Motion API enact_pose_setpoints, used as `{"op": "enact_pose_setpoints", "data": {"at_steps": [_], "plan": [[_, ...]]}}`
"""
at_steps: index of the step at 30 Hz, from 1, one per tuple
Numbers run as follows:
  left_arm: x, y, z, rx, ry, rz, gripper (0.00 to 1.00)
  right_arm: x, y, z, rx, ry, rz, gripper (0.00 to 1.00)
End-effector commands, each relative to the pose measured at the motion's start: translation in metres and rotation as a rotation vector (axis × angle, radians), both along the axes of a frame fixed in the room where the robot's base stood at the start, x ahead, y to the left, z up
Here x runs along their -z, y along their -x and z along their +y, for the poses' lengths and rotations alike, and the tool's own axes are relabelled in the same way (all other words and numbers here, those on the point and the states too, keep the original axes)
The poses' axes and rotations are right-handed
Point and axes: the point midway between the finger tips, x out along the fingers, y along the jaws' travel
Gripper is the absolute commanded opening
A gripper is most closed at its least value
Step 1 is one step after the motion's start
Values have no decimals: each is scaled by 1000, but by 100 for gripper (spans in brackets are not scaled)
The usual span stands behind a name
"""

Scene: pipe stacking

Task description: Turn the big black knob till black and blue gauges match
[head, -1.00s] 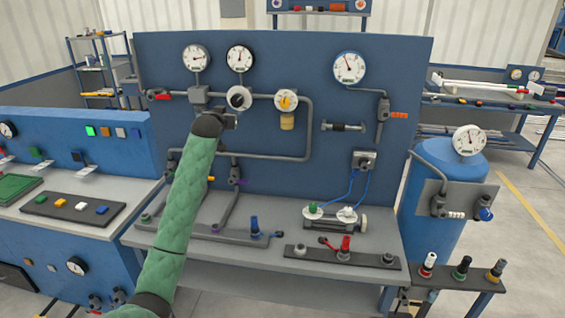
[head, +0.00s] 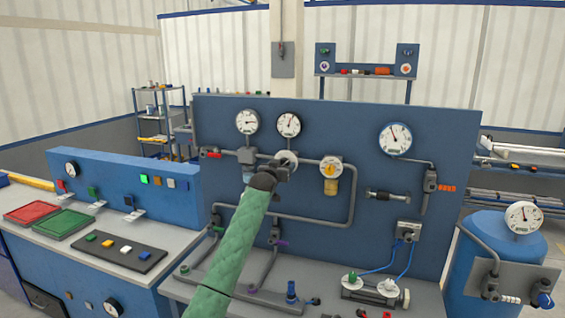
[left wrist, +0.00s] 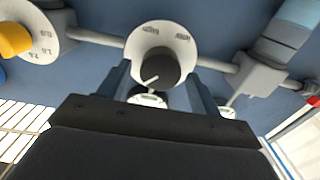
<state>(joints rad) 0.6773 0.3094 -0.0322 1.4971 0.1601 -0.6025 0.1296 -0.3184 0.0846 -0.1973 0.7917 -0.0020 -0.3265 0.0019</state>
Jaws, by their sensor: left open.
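The big black knob (left wrist: 152,67) sits on a round white dial plate (left wrist: 178,36), which also shows in the head view (head: 286,157). My left gripper (left wrist: 158,76) is open in front of the knob, one finger on each side; I cannot tell whether either touches it. In the head view my left gripper (head: 281,170) hides most of the knob. The black-rimmed gauge (head: 288,124) is above the knob, its needle nearly upright, leaning slightly right. The blue-rimmed gauge (head: 396,138) is at the panel's right, its needle pointing up-left. My right gripper is not in view.
A grey-rimmed gauge (head: 247,121) is left of the black one. A yellow-knobbed dial (head: 331,168) is right of the knob. Grey pipes (head: 352,200) run across the blue panel (head: 440,125). A console with trays (head: 62,223) stands left, a blue tank (head: 470,252) right.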

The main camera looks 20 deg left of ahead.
Motion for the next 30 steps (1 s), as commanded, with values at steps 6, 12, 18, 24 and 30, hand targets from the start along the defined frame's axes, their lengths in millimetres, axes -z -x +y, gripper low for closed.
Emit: {"op": "enact_pose_setpoints", "data": {"at_steps": [6,12,18,24,30], "plan": [[0,-9,0,0,0,0,64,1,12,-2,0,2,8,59],[1,-10,0,0,-1,0,64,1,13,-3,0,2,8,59],[1,-10,0,0,0,0,38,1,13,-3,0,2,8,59],[1,-10,0,0,0,0,19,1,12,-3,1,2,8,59],[2,-10,0,1,33,-3,19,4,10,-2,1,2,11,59]]}}
